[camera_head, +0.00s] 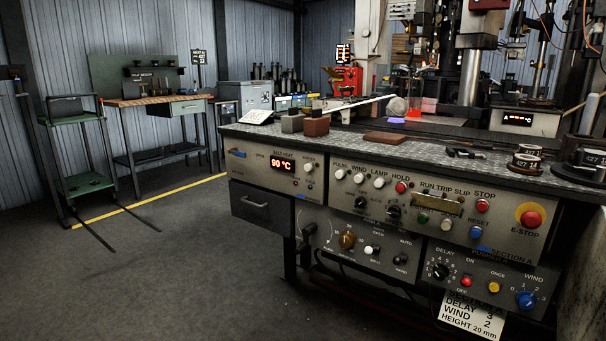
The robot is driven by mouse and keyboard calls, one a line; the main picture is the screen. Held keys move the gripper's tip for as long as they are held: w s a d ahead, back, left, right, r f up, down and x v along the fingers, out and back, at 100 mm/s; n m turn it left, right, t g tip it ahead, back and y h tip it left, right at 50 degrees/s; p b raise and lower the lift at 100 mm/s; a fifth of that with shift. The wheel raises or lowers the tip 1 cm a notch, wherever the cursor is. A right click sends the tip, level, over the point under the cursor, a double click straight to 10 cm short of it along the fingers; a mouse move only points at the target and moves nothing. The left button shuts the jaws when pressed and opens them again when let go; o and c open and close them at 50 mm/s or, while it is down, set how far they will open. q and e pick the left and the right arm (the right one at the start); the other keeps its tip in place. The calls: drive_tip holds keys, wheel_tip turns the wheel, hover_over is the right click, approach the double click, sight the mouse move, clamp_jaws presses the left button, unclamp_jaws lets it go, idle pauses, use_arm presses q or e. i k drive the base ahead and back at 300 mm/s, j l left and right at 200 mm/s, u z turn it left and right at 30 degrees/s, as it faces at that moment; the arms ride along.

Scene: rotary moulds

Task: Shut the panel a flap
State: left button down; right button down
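The lower right control box (477,286) carries a delay dial, a red button, a yellow button and a blue wind knob, all uncovered. Above it, lettering reading "SECTION A" runs along a dark, narrow edge (500,258), with a small blue tab (484,248) beside it. This edge may be the panel A flap seen nearly edge-on; I cannot tell its exact angle. A white card (472,314) hangs below the box and reads section A, delay, wind 2, height 20 mm. Neither of my grippers is in view.
The main console (410,200) with knobs, lamps and a red E-stop (531,218) fronts the bench. A grey drawer (262,208) is at its left. Brown blocks (316,125) and round weights (527,160) stand on top.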

sight(438, 194)
drive_tip(key=i+z, duration=0.15)
drive_tip(key=z, duration=0.25)
drive_tip(key=i+j+z, duration=0.15)
drive_tip(key=z, duration=0.3)
drive_tip(key=i+j+z, duration=0.1)
drive_tip(key=z, duration=0.3)
